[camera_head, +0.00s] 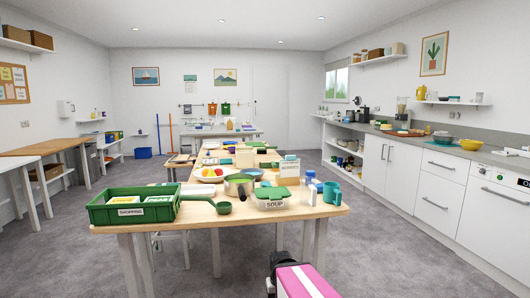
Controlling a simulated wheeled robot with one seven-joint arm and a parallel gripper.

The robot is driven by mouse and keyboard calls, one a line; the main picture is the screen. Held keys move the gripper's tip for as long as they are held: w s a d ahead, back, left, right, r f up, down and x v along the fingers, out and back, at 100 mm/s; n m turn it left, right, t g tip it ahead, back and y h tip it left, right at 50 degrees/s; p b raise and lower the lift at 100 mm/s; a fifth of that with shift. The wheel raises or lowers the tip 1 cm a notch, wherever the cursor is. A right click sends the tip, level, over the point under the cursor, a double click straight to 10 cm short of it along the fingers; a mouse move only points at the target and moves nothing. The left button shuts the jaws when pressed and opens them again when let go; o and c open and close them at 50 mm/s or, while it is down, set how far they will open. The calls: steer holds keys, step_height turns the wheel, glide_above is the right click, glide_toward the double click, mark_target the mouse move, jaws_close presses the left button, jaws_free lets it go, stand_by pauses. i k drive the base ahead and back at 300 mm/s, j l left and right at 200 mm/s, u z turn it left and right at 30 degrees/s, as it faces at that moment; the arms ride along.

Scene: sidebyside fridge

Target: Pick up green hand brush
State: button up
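I cannot make out a green hand brush for certain. A green long-handled tool with a rounded head (223,207), more like a ladle, lies on the near end of the long wooden table (245,219), beside a green crate (100,214). A small green item (226,108) hangs on the far wall next to an orange one; it is too small to identify. A pink and black part, apparently of my arm, shows at the bottom edge. No gripper fingers are visible.
The table also holds a metal pot (239,186), a green-lidded soup container (273,197) and a teal mug (332,193). White counters (444,200) line the right wall, and wooden-topped tables (43,147) stand left. Grey floor is open on both sides.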

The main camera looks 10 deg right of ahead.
mark_target(263, 151)
steer(key=i+l+z, duration=0.15)
steer(key=l+z, duration=0.2)
steer(key=i+l+z, duration=0.15)
steer(key=l+z, duration=0.2)
steer(key=i+l+z, duration=0.5)
steer(key=z, duration=0.2)
steer(key=i+l+z, duration=0.2)
steer(key=l+z, duration=0.25)
steer(key=i+l+z, duration=0.1)
steer(key=i+z, duration=0.15)
steer(key=z, duration=0.15)
steer(key=i+l, duration=0.1)
steer(key=i, duration=0.2)
steer(key=i+u, duration=0.1)
steer(key=i, duration=0.2)
steer(key=i+u, duration=0.2)
steer(key=u, duration=0.2)
steer(key=i+u, duration=0.25)
steer(key=u, duration=0.2)
steer(key=i+u, duration=0.2)
steer(key=u, duration=0.2)
steer(key=i+j+u, duration=0.15)
steer(key=i+u, duration=0.75)
steer(key=i, duration=0.2)
steer(key=i+u, duration=0.1)
steer(key=i, duration=0.5)
steer(key=i+l+u, duration=0.1)
steer(key=i, duration=0.45)
steer(key=i+l+u, duration=0.1)
steer(key=i, duration=0.5)
